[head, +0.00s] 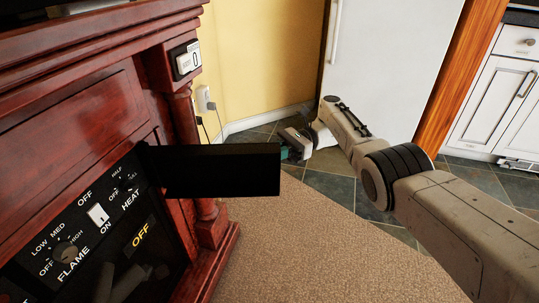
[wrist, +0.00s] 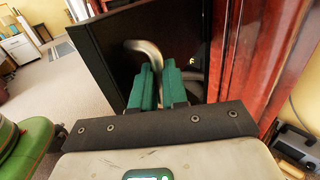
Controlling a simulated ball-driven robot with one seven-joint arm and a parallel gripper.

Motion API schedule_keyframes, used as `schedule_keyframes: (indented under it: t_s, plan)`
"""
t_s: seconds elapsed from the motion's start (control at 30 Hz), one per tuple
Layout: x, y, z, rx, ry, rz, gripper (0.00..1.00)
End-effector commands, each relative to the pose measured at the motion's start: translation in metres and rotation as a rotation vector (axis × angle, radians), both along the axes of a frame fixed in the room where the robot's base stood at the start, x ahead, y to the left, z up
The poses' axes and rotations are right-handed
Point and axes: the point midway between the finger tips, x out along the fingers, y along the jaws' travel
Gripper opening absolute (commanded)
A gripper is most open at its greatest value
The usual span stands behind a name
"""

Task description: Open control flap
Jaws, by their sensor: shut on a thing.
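The control flap (head: 220,170) is a black panel standing swung out from the red wooden fireplace in the head view, with the control panel (head: 112,215) exposed beside it. In the wrist view the flap (wrist: 110,62) fills the upper middle, with a curved metal handle (wrist: 140,47) on its face. My gripper (head: 291,149) is at the flap's far side in the head view, partly hidden by it. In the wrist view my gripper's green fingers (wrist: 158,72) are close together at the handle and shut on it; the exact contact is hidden.
The red fireplace (head: 95,100) stands at the left, with a white switch unit (head: 187,60) on its side. A white fridge (head: 395,60) stands behind my arm. Carpet (head: 300,250) in front is clear. A green seat (wrist: 25,148) is at the wrist view's left.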

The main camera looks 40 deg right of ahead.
Motion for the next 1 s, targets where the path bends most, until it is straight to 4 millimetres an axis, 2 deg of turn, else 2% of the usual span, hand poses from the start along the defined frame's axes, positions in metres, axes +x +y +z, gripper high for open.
schedule_keyframes:
  t_s: [0.07, 0.1, 0.37, 1.0]
  plan:
    - [0.0024, 0.0057, 0.0010, 0.003, 0.001, 0.005, 0.00]
    - [0.0025, 0.0057, 0.0009, 0.003, 0.001, 0.005, 0.15]
    - [0.0016, 0.0042, 0.0004, 0.002, 0.000, 0.004, 0.39]
    - [0.0003, 0.0025, 0.0006, 0.000, 0.001, 0.003, 0.39]
